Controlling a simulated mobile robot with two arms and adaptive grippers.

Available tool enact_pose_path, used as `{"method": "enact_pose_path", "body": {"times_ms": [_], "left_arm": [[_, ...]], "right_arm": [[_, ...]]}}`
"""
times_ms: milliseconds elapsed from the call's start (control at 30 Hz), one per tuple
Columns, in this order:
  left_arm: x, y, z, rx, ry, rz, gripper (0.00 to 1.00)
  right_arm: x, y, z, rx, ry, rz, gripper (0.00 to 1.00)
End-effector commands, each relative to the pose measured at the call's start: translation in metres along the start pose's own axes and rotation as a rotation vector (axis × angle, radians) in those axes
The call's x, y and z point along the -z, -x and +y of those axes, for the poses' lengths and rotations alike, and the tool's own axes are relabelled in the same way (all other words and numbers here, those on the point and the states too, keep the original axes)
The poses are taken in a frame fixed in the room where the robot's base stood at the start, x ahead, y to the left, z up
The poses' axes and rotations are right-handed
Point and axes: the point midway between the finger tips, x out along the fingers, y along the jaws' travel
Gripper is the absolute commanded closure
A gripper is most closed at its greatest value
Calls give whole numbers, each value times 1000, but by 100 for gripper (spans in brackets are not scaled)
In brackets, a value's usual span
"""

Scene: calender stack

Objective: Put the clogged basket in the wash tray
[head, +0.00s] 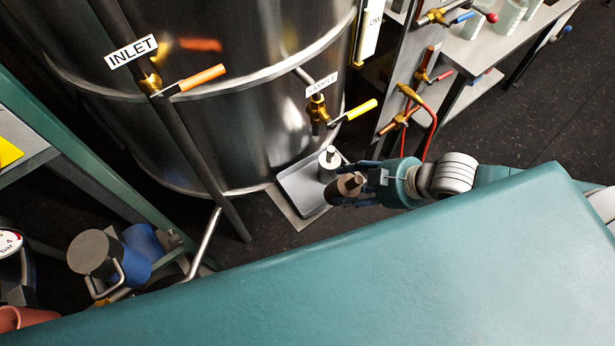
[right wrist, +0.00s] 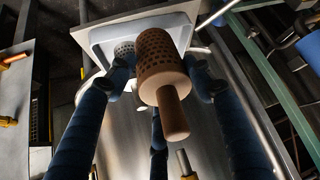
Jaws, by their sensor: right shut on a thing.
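The clogged basket (head: 346,186) is a brown perforated cylinder with a plain handle stub, and it also shows in the right wrist view (right wrist: 160,62). My right gripper (head: 358,192) is shut on it, with blue fingers around its sides in the right wrist view (right wrist: 160,80). It is held just right of the wash tray (head: 296,186) in the head view, a shallow grey tray below the sample tap. In the right wrist view the tray rim (right wrist: 100,48) shows behind the basket. I cannot tell the height between them. My left gripper is not in view.
A second, grey perforated basket (head: 328,158) stands at the tray's right side. A large steel tank (head: 240,130) rises behind. The sample tap (head: 318,112) with a yellow handle is above, and red-handled valves (head: 420,75) are to the right. Dark floor is free below the tray.

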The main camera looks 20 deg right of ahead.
Motion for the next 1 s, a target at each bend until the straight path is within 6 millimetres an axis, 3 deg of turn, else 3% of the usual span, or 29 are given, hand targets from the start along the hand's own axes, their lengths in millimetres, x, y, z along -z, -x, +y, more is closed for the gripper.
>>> {"method": "enact_pose_path", "body": {"times_ms": [33,300,500,767,1000], "left_arm": [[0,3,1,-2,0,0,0],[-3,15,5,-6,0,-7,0],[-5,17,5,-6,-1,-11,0],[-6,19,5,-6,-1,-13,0],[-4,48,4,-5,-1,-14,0]], "right_arm": [[14,-7,2,-5,-4,12,86],[66,-47,1,-1,-2,9,86],[46,-84,1,0,-3,-1,86],[37,-106,0,-1,-3,-1,86],[62,-110,1,0,1,-198,86]]}}
